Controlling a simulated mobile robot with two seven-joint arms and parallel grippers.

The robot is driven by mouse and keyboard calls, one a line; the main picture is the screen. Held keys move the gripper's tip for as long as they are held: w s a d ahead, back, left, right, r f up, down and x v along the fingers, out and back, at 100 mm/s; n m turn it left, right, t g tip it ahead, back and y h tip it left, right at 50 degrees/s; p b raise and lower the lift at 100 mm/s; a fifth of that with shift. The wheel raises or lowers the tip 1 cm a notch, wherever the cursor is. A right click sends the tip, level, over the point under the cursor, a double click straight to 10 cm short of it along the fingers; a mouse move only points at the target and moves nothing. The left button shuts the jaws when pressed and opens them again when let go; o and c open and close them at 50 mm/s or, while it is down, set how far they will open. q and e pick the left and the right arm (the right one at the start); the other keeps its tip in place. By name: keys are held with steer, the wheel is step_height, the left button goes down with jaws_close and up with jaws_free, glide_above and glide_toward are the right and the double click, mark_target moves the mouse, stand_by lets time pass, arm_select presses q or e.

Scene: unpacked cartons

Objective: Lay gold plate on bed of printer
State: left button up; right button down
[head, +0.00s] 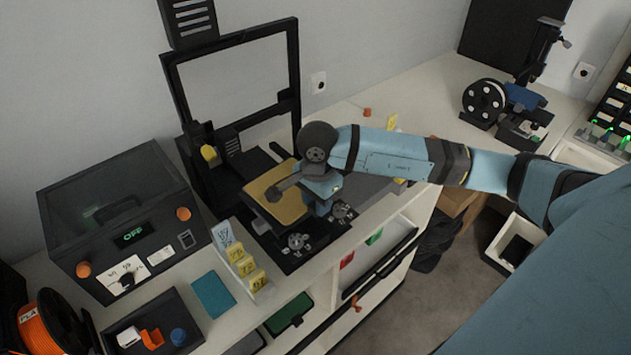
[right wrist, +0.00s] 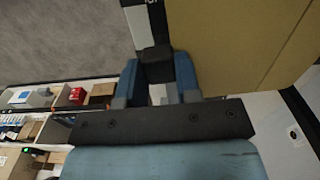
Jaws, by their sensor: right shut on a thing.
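The gold plate (head: 266,194) is over the bed area of the black open-frame printer (head: 297,60), low above its base. Whether it touches the bed is not clear, because the plate hides the bed. My right gripper (head: 288,188) is at the plate's right side, shut on it, and my wrist covers part of that edge. My left gripper is not in view.
A black dryer box (head: 120,215) stands left of the printer. A small holder with yellow tags (head: 245,262) and a teal sheet (head: 213,294) lie in front. An orange spool (head: 50,320) and a black tray (head: 155,330) are at the lower left. A filament spool (head: 484,100) stands at the right.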

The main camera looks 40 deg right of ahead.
steer(key=shift+s+m, duration=0.25)
steer(key=shift+m, duration=0.15)
steer(key=shift+f, duration=0.15)
steer(key=shift+w+a+f+b, duration=0.1)
steer(key=shift+w+f+b, duration=0.3)
steer(key=shift+w+f, duration=0.8)
steer(key=shift+w, duration=0.05)
steer(key=shift+w+b, duration=0.1)
steer(key=shift+b, duration=0.2)
steer(key=shift+f, duration=0.1)
steer(key=shift+f+b, duration=1.1)
steer(key=shift+b, duration=0.05)
